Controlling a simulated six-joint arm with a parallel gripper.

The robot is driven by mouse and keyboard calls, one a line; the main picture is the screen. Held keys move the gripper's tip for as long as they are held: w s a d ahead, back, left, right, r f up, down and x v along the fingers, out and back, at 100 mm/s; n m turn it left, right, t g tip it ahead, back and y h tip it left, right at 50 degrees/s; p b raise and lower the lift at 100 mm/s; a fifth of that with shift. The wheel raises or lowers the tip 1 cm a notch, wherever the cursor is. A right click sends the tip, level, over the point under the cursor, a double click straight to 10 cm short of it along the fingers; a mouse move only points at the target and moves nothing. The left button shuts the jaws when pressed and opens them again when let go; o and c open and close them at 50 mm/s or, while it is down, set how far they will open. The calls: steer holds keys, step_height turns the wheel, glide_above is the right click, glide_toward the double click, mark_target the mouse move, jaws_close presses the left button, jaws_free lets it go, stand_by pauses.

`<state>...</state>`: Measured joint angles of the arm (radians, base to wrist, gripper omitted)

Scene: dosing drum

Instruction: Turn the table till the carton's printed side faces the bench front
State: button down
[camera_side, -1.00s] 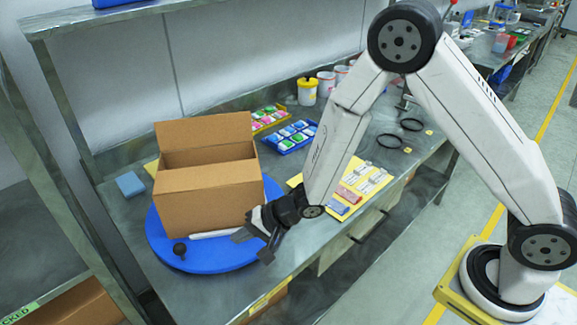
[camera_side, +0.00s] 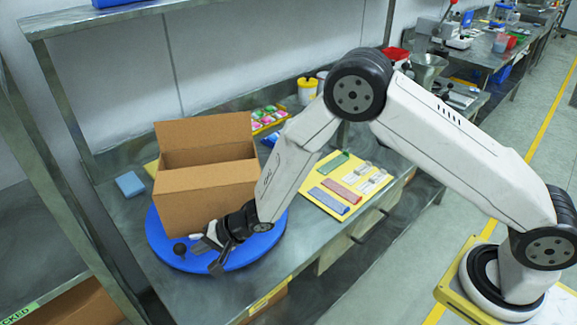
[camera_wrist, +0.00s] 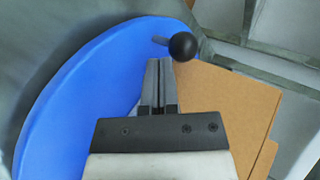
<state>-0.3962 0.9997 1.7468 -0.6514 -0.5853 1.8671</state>
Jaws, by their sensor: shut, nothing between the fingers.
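The blue round turntable (camera_side: 262,246) lies on the steel bench, with its rim also in the wrist view (camera_wrist: 75,85). An open brown carton (camera_side: 200,200) stands on it, flaps up; one corner of it shows in the wrist view (camera_wrist: 220,105). I see no print on the carton faces in view. A black ball knob (camera_side: 180,248) stands at the turntable's near-left edge; it also shows in the wrist view (camera_wrist: 182,46). My gripper (camera_side: 206,256) is shut and empty, low over the turntable, just right of the knob. In the wrist view its fingertips (camera_wrist: 158,62) point toward the knob, a little short of it.
A light-blue block (camera_side: 130,184) lies left of the carton. A yellow board with colored bars (camera_side: 345,185) lies to the right on the bench. White and yellow jars (camera_side: 307,91) stand at the back. A shelf post stands at the left.

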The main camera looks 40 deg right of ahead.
steer(key=shift+w+a, duration=0.2)
steer(key=shift+a, duration=0.05)
steer(key=shift+r, duration=0.1)
steer(key=shift+w+a, duration=0.15)
stand_by(0.3)
